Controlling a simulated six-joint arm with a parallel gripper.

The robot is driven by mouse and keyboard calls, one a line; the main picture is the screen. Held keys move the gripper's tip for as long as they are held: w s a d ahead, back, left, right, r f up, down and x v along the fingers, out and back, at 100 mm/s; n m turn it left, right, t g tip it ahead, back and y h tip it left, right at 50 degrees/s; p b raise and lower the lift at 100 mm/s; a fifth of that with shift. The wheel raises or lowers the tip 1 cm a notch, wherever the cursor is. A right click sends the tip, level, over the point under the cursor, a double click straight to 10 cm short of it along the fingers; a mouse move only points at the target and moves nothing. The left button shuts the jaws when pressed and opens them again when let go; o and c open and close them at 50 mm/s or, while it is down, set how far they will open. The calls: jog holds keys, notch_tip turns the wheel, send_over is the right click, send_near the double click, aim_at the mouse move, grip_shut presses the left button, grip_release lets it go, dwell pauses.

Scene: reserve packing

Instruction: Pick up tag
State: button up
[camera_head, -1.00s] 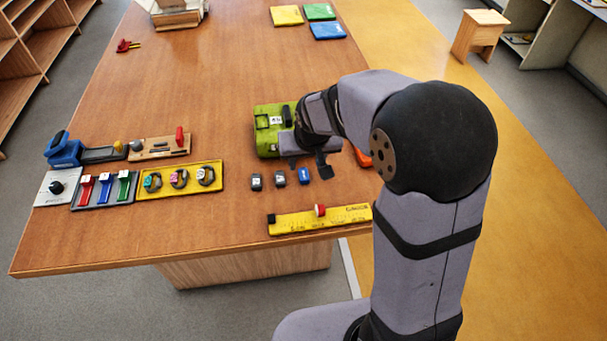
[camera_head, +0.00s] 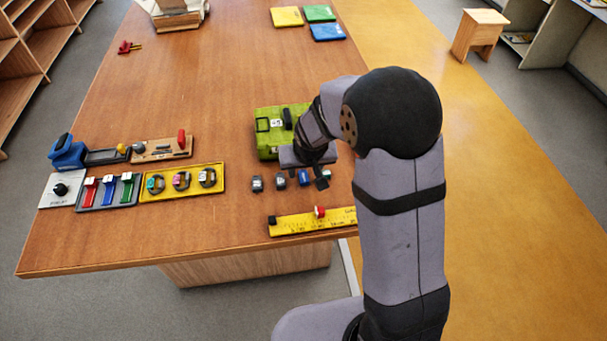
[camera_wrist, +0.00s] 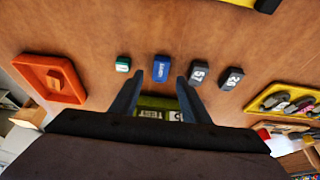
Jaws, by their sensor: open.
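A row of small tags lies on the wooden table. Two dark grey tags (camera_head: 257,183) (camera_head: 281,181) and a blue tag (camera_head: 304,178) show in the head view. The wrist view shows a green tag (camera_wrist: 122,64), the blue tag (camera_wrist: 161,69), a dark tag reading 57 (camera_wrist: 198,74) and another dark tag (camera_wrist: 231,79). My gripper (camera_wrist: 159,82) is open and empty, its fingers spread around the blue tag's direction, apart from it. In the head view my gripper (camera_head: 313,171) hangs over the row's right end and partly hides the tags there.
A green case (camera_head: 270,117) stands behind the row; a yellow ruler (camera_head: 290,224) lies in front. A yellow tray of watches (camera_head: 150,195) sits left. An orange tray (camera_wrist: 50,92) shows in the wrist view. Table between watches and tags is clear.

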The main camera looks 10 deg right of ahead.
jog(key=shift+x, duration=1.1)
grip_shut()
jog(key=shift+r, duration=0.2)
